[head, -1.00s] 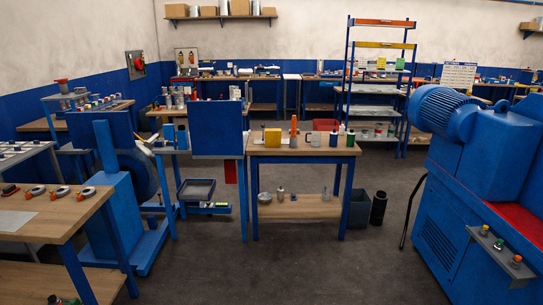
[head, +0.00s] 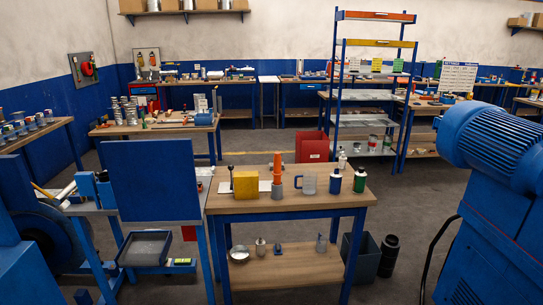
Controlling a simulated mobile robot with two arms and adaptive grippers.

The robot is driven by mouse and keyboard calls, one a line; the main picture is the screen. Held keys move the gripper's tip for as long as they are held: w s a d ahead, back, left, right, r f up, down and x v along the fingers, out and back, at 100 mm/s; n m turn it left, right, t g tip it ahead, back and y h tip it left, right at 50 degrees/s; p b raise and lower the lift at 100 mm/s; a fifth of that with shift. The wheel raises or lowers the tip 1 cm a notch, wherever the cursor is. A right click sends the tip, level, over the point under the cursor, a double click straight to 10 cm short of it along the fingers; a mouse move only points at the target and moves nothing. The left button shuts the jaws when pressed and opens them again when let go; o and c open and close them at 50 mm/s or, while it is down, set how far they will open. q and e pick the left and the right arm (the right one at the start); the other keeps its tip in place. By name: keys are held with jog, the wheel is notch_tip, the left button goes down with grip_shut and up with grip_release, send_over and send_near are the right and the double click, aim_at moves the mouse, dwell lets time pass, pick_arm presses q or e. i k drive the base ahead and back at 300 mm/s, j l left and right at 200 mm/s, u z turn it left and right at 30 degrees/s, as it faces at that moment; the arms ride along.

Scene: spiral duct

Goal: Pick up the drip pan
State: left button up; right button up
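A shallow grey rectangular pan with a dark blue rim (head: 145,248), which looks like the drip pan, sits low at the lower left in the head view. It is under the blue machine's upright panel (head: 152,179), between the machine's legs. A small green-labelled item (head: 180,262) is just right of it. What supports the pan underneath is hard to tell. Neither of my grippers shows in the head view.
A wooden workbench (head: 290,205) stands right of the pan, with bottles, a mug and a yellow block on top. Its lower shelf (head: 285,268) holds a metal bowl. A large blue machine (head: 490,200) blocks the right.

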aim_at(240, 253)
jog(key=i+l+u, duration=0.1)
jog(key=i, duration=0.3)
jog(key=i+l+u, duration=0.1)
jog(key=i, duration=0.3)
jog(key=i+l+u, duration=0.1)
jog(key=i+l, duration=0.15)
jog(key=i, duration=0.15)
